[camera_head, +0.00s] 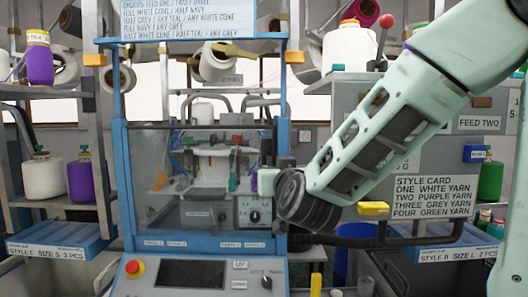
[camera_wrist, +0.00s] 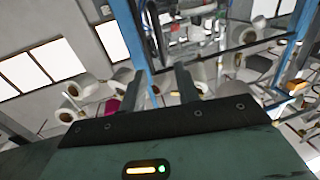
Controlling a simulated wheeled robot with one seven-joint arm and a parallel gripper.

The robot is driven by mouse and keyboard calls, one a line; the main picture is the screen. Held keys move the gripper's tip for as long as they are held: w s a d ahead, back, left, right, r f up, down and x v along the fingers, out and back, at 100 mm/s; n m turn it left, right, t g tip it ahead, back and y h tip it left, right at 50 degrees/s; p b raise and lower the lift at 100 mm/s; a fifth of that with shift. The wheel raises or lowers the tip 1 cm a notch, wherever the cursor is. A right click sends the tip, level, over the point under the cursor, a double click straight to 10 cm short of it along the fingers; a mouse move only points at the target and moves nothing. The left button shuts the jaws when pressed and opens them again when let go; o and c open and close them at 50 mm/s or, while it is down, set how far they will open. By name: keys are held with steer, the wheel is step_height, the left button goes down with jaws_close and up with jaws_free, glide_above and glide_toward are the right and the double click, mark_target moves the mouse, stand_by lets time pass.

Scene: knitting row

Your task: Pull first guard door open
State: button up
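The guard door (camera_head: 150,195) is a clear pane in the front of the blue-framed knitting machine (camera_head: 130,250); it looks shut. My gripper (camera_head: 268,181) is in front of the door's right side, close to the right blue post (camera_head: 281,140). My wrist hides part of that side, and I cannot make out a door handle. In the wrist view my gripper (camera_wrist: 160,80) shows two dark fingers standing apart, with nothing seen held between them. A blue frame post (camera_wrist: 133,32) runs behind the fingers there. I cannot tell whether they touch anything.
A control panel with a red button (camera_head: 133,267) sits below the door. A style card (camera_head: 433,197) and a yellow block (camera_head: 373,208) are at the right. Yarn shelves (camera_head: 60,203) flank the machine. A blue tray (camera_head: 60,240) stands at the left.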

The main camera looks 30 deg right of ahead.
steer(key=p, duration=1)
glide_toward(264, 160)
steer(key=shift+w, duration=0.9)
steer(key=x, duration=0.6)
steer(key=d+x, duration=0.1)
steer(key=x, duration=0.2)
steer(key=shift+s+r+p, duration=0.1)
steer(key=shift+s+p, duration=0.05)
steer(key=shift+p, duration=0.2)
steer(key=shift+a, duration=0.1)
jaws_close()
